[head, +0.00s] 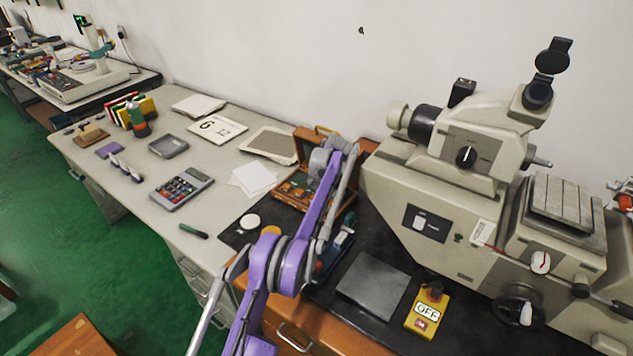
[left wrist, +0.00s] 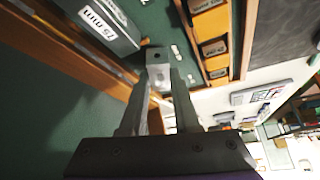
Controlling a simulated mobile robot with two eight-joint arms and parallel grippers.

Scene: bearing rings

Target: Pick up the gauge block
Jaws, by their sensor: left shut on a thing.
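The open wooden case (head: 292,188) of gauge blocks stands on the dark bench top in the head view. My left gripper (head: 328,158) is over the case, and its arm hides part of it. In the left wrist view my left gripper (left wrist: 160,85) is shut on a small light-grey gauge block (left wrist: 158,63) with a dark hole in its face. Another grey block (left wrist: 98,22), marked 75 mm, lies beside it to the upper left, apart from the fingers. My right gripper is in neither view.
A large beige measuring machine (head: 440,210) stands right of the case. A grey plate (head: 373,285) and a yellow OFF box (head: 428,310) lie in front. A calculator (head: 182,187) and white papers (head: 254,178) lie on the left table. Orange slots (left wrist: 208,22) line the case.

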